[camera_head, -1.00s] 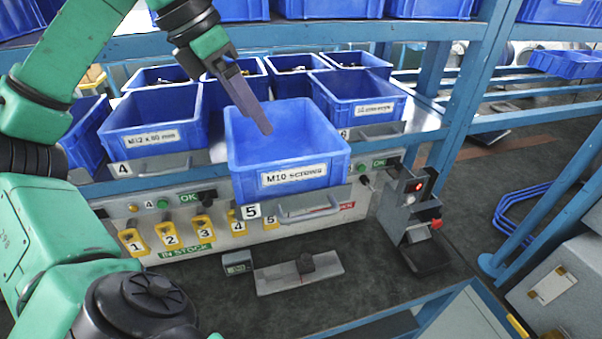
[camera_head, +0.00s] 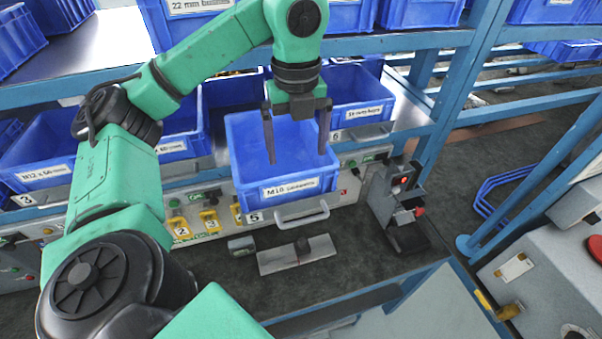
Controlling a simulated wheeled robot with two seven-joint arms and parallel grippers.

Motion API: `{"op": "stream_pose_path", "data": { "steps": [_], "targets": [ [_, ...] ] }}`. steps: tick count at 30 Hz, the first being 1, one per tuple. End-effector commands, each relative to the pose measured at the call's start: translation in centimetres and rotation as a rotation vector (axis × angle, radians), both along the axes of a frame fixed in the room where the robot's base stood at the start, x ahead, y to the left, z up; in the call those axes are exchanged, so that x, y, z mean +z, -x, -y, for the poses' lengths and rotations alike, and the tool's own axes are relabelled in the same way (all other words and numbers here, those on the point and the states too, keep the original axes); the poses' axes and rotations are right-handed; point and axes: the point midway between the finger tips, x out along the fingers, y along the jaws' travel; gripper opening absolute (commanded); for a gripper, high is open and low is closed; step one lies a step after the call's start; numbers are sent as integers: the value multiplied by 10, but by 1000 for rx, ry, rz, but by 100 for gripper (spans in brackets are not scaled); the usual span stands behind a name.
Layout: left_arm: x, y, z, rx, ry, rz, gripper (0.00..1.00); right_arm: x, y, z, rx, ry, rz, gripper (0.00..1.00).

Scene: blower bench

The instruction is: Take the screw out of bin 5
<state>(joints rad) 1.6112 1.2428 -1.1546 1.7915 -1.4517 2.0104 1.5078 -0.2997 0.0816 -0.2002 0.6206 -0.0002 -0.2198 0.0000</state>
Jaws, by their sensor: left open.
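Bin 5 (camera_head: 240,178) is a blue bin with a white label reading M10 and a second word too blurred to read. It is pulled forward from the shelf row, with a grey handle and a "5" plate at its front. My left gripper (camera_head: 297,158) is open and points down over bin 5, its two dark fingers spread across the bin's opening. I see nothing between the fingers. No screw shows in the bin; the visible inside looks plain blue, and part of it is hidden by the fingers. My right gripper is not in view.
A blue bin (camera_head: 368,112) with a "6" plate stands right of bin 5, and other bins stand to its left. A blue shelf beam (camera_head: 400,41) runs behind my arm. Below are a grey plate fixture (camera_head: 283,258) and a device with a red light (camera_head: 392,190).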

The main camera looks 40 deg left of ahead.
Motion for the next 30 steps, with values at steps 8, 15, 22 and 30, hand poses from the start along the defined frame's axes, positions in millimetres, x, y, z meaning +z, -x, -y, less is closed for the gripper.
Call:
{"op": "stream_pose_path", "data": {
  "steps": [8,15,22,30],
  "targets": [
    [-61,0,0,-1,1,-2,100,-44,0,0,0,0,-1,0],
    [-97,2,-2,1,-1,-5,100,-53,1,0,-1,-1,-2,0],
    [-106,1,-1,-1,1,-1,100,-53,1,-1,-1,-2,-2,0],
    [-106,1,-1,-1,1,-1,14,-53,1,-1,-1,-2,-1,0]
  ]
}}
